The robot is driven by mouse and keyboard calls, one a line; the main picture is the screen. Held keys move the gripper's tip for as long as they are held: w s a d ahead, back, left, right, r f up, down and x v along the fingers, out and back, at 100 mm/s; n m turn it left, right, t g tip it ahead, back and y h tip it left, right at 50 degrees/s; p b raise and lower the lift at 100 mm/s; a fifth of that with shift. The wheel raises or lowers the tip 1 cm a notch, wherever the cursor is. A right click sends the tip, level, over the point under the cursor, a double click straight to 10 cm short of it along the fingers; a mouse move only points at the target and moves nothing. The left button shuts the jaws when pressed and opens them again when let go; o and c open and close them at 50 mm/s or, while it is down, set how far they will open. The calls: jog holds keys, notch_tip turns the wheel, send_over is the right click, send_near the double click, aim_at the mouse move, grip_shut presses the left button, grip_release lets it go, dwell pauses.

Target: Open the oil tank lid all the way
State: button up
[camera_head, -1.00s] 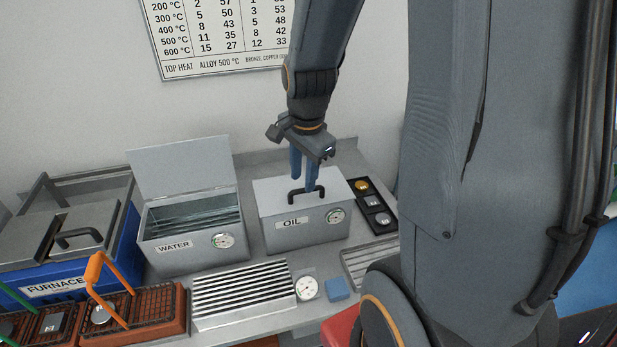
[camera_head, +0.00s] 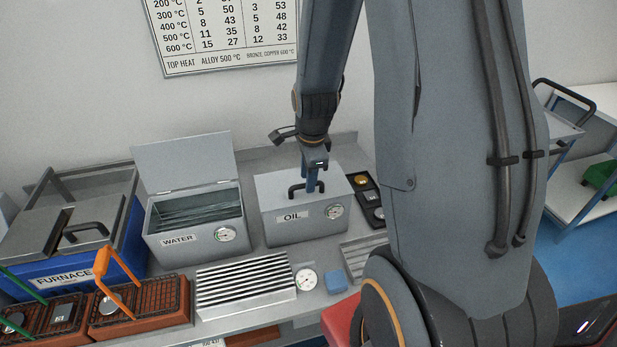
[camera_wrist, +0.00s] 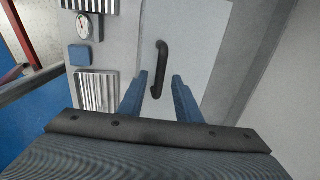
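The oil tank (camera_head: 290,229) is a grey box with an OIL label and a round gauge, on the bench right of the water tank. Its flat lid (camera_head: 272,184) is closed, with a black bar handle (camera_head: 292,191) near the front edge. My gripper (camera_head: 312,190) points down over the lid, at the right part of the handle. In the wrist view, the two blue fingers (camera_wrist: 160,88) are apart, and the handle (camera_wrist: 162,62) shows beyond and between their tips. No contact with the handle can be made out.
The water tank (camera_head: 160,222) stands left with its lid raised. The furnace (camera_head: 70,275) is further left. A black tray (camera_head: 366,197) with small samples lies right of the oil tank. A ribbed grey block (camera_head: 245,285) and a blue block (camera_head: 336,281) lie in front.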

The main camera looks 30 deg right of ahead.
jog(key=shift+w+f, duration=0.1)
jog(key=shift+f, duration=0.3)
grip_shut()
